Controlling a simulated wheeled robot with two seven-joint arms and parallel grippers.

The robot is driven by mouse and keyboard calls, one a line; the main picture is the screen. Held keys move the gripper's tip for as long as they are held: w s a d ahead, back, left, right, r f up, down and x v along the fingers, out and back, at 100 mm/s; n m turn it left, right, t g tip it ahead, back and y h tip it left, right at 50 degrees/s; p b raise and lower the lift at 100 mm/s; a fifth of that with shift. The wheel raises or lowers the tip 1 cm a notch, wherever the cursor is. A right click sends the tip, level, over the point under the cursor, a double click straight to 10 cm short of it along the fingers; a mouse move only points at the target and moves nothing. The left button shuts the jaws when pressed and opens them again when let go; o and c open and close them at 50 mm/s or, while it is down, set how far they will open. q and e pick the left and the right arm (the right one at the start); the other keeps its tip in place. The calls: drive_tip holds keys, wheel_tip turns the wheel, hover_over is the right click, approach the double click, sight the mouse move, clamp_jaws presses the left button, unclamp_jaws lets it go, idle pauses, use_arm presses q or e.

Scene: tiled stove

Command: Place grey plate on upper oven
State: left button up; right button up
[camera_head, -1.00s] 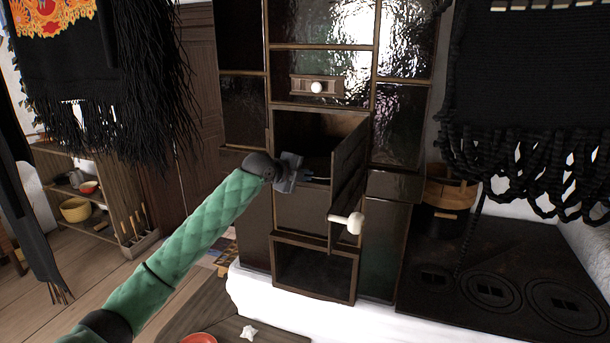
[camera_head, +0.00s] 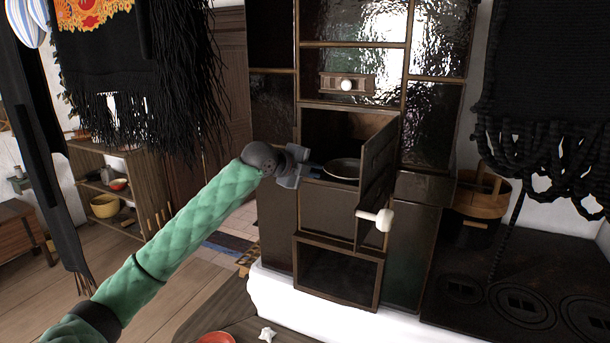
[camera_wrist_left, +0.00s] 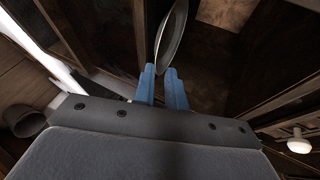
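The grey plate (camera_head: 342,168) is in the open upper oven (camera_head: 333,128) of the tiled stove, lying roughly flat near the compartment's floor. Whether it rests on the floor is hard to tell. My left gripper (camera_head: 314,171) is at the left side of the oven mouth, with its fingers pointing in towards the plate. In the left wrist view, the plate (camera_wrist_left: 172,35) shows nearly edge-on, and its near rim lies between the tips of the blue fingers (camera_wrist_left: 160,84). The fingers are close together and appear shut on the rim. My right gripper is out of view.
The upper oven's door (camera_head: 377,165) stands open on the right, with a white knob (camera_head: 376,219) sticking out. A lower open compartment (camera_head: 337,272) is below. A wooden bucket (camera_head: 480,195) stands on the dark stovetop (camera_head: 505,285) at right. A red dish (camera_head: 216,338) is at the bottom.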

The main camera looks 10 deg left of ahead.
use_arm(q)
drive_tip(key=shift+b+v, duration=0.4)
drive_tip(key=shift+v, duration=1.4)
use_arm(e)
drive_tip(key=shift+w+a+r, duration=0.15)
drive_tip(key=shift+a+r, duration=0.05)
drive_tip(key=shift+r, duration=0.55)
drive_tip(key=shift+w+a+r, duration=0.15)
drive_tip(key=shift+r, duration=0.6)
